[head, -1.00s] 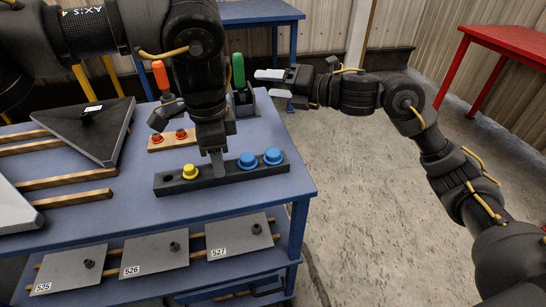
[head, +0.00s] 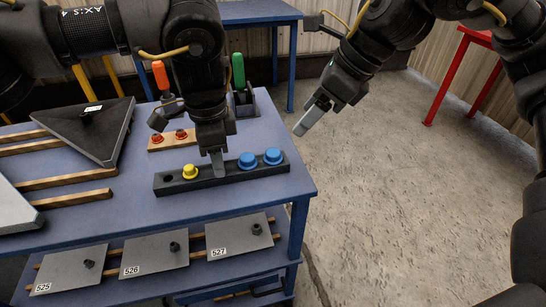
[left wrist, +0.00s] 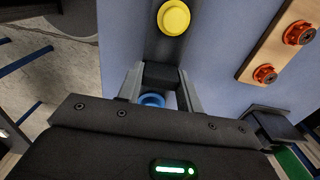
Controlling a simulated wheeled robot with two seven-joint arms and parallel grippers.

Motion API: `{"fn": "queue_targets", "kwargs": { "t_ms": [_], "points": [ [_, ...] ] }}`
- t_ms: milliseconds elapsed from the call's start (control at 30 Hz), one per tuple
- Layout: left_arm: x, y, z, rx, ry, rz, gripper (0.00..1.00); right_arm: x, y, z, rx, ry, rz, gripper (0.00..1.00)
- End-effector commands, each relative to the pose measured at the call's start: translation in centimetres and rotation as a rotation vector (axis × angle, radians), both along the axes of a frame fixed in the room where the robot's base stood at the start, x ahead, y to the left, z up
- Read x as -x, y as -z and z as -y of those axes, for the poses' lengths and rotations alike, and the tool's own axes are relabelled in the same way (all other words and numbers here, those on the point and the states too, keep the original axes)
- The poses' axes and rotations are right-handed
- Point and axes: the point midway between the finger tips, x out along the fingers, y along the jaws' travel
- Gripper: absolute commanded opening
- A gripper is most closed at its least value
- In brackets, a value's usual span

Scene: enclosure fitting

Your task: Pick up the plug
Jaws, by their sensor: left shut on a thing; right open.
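A black rack (head: 232,175) on the blue table bears a yellow plug (head: 190,171), a blue plug (head: 247,160) and another blue plug (head: 273,156). Its left end has an empty hole. My left gripper (head: 217,165) points down between the yellow plug and the nearer blue plug. That view shows the yellow plug (left wrist: 174,17) ahead and part of a blue plug (left wrist: 152,100). My right gripper (head: 308,120) is open and empty, beyond the table's right edge.
Two red plugs (head: 181,134) sit in a wooden block behind the rack. Orange-handled (head: 160,75) and green-handled (head: 238,70) tools stand behind. A dark triangular panel (head: 95,130) lies left. Numbered plates (head: 155,256) lie on the lower shelf.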

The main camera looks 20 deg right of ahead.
Motion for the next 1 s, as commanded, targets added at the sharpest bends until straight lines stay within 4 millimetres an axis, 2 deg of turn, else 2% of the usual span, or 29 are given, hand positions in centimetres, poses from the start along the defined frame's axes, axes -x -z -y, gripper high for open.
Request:
{"fn": "queue_targets", "kwargs": {
  "t_ms": [167,500,767,1000],
  "points": [
    [0.1,0.3,0.0,-0.003,0.001,-0.004,0.12,-0.2,0.9,-0.4,0.003,0.000,-0.002,0.63],
    [0.1,0.2,0.0,-0.003,0.001,-0.004,0.12,-1.7,5.4,-2.6,0.000,0.000,-0.001,0.63],
    [0.1,0.2,0.0,-0.003,0.001,-0.003,0.12,-1.9,6.1,-3.0,0.000,0.000,0.000,0.63],
    [0.1,0.2,0.0,-0.003,0.001,-0.003,0.12,-2.6,9.0,-4.6,0.000,0.000,-0.003,0.63]
  ]
}}
